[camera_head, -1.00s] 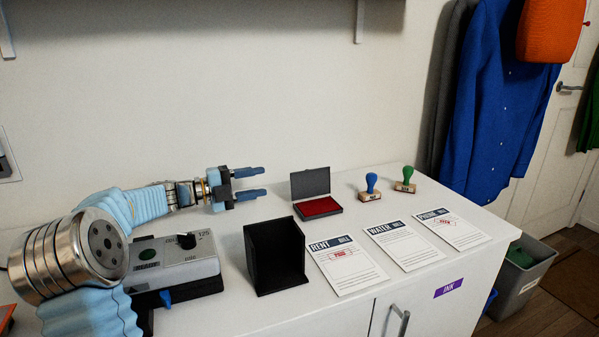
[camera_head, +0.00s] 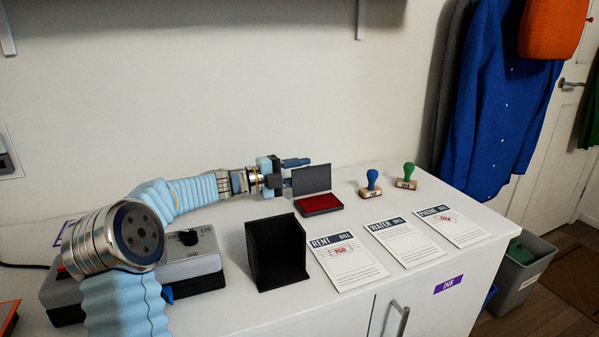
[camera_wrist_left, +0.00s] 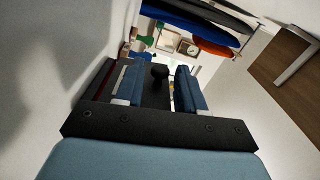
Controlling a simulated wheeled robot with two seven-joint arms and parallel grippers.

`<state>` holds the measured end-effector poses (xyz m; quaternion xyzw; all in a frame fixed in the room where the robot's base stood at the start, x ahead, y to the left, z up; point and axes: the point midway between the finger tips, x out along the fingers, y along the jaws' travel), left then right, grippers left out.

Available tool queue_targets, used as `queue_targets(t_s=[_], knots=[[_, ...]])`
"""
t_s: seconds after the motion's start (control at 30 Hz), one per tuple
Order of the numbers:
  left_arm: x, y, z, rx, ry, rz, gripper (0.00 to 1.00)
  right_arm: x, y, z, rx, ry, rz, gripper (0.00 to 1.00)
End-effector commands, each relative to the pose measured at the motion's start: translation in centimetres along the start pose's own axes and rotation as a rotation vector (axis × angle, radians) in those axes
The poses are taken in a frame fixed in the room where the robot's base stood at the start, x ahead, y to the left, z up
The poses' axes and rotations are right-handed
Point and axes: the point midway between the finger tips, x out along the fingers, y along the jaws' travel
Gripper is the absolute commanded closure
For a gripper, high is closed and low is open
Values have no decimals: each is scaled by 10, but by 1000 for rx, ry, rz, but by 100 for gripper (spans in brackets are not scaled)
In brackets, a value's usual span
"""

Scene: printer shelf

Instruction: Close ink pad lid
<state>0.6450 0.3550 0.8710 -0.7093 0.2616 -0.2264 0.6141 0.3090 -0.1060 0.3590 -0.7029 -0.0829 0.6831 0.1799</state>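The ink pad's dark grey lid (camera_head: 311,179) stands upright, open, at the back of the pad. The red ink pad (camera_head: 320,203) lies flat in front of it on the white cabinet top. My left gripper (camera_head: 297,172) is at the lid's left edge, its fingers pointing right. One finger shows above and behind the lid; the other ends at the lid's left side, its tip partly hidden. In the left wrist view the two blue fingers (camera_wrist_left: 158,88) are apart, with a dark surface between them. I cannot tell whether they touch the lid. My right gripper is not in view.
A blue-handled stamp (camera_head: 371,184) and a green-handled stamp (camera_head: 407,176) stand right of the pad. Several bills (camera_head: 397,243) lie in front. A black open holder (camera_head: 276,254) and a grey device (camera_head: 193,262) are nearer, at left. The wall is close behind.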

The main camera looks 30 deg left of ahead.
Motion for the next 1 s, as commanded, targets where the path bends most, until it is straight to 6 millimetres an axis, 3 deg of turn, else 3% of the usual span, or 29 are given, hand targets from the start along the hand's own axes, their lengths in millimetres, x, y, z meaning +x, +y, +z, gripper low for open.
queue_targets(t_s=[0.03,0.23,0.67,1.0], knots=[[0,0,0,0,0,0,70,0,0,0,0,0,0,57],[0,0,0,0,0,0,100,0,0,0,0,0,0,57],[0,0,-1,20,0,1,100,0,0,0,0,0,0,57],[0,-3,-13,205,0,1,100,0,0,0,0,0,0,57]])
